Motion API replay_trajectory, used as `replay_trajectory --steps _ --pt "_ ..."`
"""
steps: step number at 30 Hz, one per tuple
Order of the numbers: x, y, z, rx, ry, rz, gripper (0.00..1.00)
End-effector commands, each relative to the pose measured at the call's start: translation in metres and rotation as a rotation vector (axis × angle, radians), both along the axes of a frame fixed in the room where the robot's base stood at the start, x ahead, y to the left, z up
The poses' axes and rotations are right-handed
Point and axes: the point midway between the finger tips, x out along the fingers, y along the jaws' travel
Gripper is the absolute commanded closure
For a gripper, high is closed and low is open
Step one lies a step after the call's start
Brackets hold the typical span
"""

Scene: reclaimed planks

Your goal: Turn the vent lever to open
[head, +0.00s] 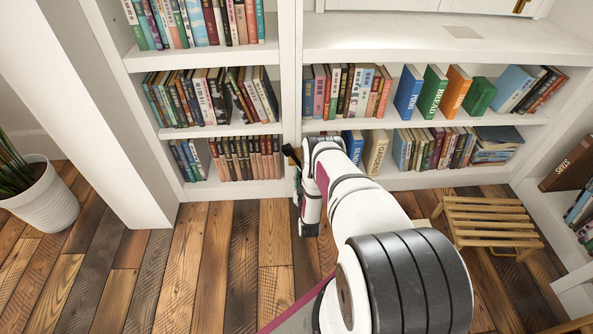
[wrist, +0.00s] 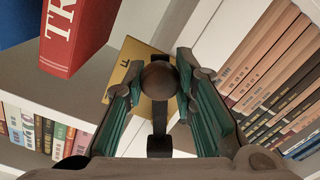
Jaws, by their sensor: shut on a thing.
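The vent lever shows in the wrist view as a dark stem with a round brown knob (wrist: 159,80). It stands in front of a yellow plate (wrist: 133,56) on a white upright of the bookcase. The plate bears dark letters, partly cut off by my finger. My gripper (wrist: 160,82) has its two green-sided fingers on either side of the knob, shut on it. In the head view my gripper (head: 293,160) is at the upright between the two shelf bays. There my own arm and wrist hide most of the lever and plate.
Bookshelves (head: 292,70) full of books stand close around my gripper. A red book (wrist: 75,35) is near it in the wrist view. A wooden slatted stool (head: 487,222) stands at right, a potted plant (head: 42,200) at left. Plank floor at left is clear.

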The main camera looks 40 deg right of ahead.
Motion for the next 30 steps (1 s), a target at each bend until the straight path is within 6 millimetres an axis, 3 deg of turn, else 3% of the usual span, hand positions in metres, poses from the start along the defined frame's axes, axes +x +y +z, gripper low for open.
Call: replay_trajectory --steps 30 --pt "-0.022 -0.032 0.057 -0.764 0.516 0.001 1.00"
